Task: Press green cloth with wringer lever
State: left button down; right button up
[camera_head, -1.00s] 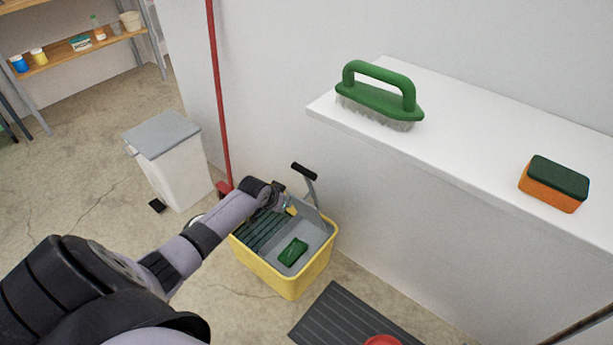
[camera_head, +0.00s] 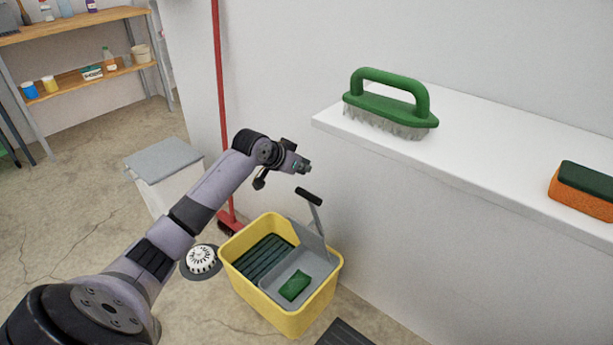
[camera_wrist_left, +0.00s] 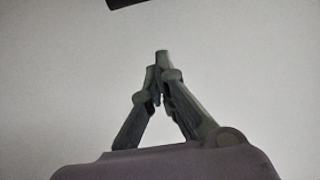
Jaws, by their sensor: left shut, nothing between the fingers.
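The green cloth (camera_head: 294,285) lies folded in the grey wringer tray (camera_head: 318,266) of a yellow bucket (camera_head: 264,307) on the floor. The wringer lever (camera_head: 315,212) stands up at the bucket's back right, with a black handle (camera_head: 309,196) on top. My left gripper (camera_head: 303,167) is above the bucket, a little higher than the lever handle and apart from it. In the left wrist view its fingers (camera_wrist_left: 160,75) meet at the tips and hold nothing. A dark bar, likely the lever handle (camera_wrist_left: 125,3), shows at the top edge there. My right gripper is not in view.
A white ledge (camera_head: 465,135) on the right holds a green brush (camera_head: 392,104) and an orange and green sponge (camera_head: 583,191). A red broom handle (camera_head: 219,100) leans behind the bucket. A white bin (camera_head: 168,180) and a round white-and-grey item (camera_head: 201,260) are at left.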

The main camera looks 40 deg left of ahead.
pick_arm(q)
jog(key=shift+x, duration=0.9)
jog(key=w+f+b, duration=0.1)
jog(key=f, duration=0.1)
jog(key=f+b, duration=0.1)
jog(key=f, duration=0.1)
jog(key=w+f+b, duration=0.1)
jog(key=f, duration=0.1)
jog(key=shift+w+d+f, duration=0.1)
jog(key=shift+w+f, duration=0.1)
jog(key=shift+w, duration=0.15)
jog(key=shift+s+f, duration=0.2)
jog(key=shift+s, duration=0.25)
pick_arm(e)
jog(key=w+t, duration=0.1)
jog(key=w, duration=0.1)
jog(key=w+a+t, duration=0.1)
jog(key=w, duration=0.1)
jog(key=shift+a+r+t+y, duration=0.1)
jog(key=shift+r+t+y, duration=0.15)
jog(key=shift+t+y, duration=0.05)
